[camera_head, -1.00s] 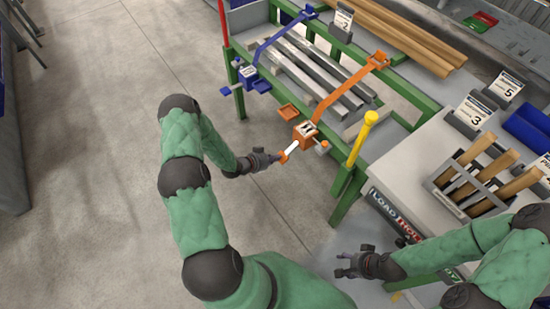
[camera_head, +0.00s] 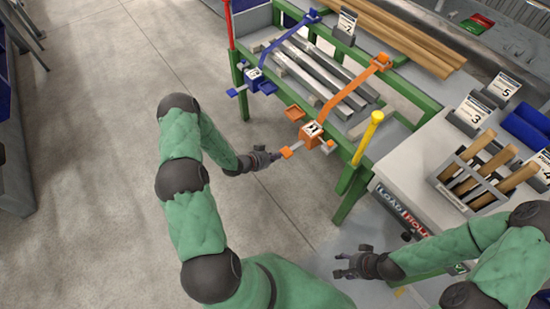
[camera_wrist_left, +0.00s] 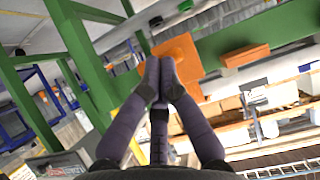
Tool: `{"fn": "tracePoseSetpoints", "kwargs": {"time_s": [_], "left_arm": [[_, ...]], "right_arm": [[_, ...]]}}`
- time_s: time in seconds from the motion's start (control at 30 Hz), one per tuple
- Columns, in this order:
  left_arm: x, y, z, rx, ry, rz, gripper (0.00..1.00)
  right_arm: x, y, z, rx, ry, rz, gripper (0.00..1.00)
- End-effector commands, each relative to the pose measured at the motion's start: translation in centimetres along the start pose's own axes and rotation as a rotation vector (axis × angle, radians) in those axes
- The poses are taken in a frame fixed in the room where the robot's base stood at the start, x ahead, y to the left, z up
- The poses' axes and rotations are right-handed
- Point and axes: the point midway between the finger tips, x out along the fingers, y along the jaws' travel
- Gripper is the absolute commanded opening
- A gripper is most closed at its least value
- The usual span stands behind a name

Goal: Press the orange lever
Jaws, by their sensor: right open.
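The orange lever (camera_head: 287,152) sticks out to the left from an orange box (camera_head: 310,138) on the green table frame. Its short handle ends in an orange tip. My left gripper (camera_head: 274,157) is at that tip, with no clear gap between them in the head view. In the left wrist view its fingers (camera_wrist_left: 165,66) are together, and the orange surface (camera_wrist_left: 182,58) is right at and behind the fingertips. Nothing shows between the fingers. My right gripper (camera_head: 342,265) is open and empty, low in front of the white-topped table.
A blue lever (camera_head: 241,91) and its blue box stand further left on the table frame. A yellow-capped post (camera_head: 374,118) is right of the orange box. Metal bars (camera_head: 318,72) lie behind. A grey rack (camera_head: 459,193) holds wooden handles. The floor at left is clear.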

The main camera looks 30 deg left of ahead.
Motion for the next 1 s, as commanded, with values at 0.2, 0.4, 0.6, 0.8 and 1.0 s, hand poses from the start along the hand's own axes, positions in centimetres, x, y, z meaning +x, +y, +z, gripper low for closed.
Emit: {"fn": "tracePoseSetpoints", "kwargs": {"time_s": [0.2, 0.4, 0.6, 0.8, 1.0], "left_arm": [[-3.6, 0.0, 1.2, -0.006, -0.004, -0.002, 0.0], [-6.8, 0.0, 2.3, -0.006, -0.003, -0.003, 0.0], [-8.5, 0.0, 2.9, -0.003, -0.002, -0.001, 0.0], [-8.9, 0.0, 3.1, -0.002, -0.001, 0.0, 0.0], [-8.8, 0.0, 3.1, -0.002, -0.001, 0.0, 0.0]], "right_arm": [[-1.2, -0.4, -0.2, 0.001, 0.005, 0.0, 0.54], [-2.2, -0.8, -0.1, 0.0, 0.004, 0.0, 0.54], [-2.6, -0.9, -0.1, 0.0, 0.004, 0.0, 0.54], [-2.6, -0.9, -0.1, 0.0, 0.004, 0.0, 0.54], [-2.6, -0.9, -0.1, 0.0, 0.004, 0.0, 0.54]]}}
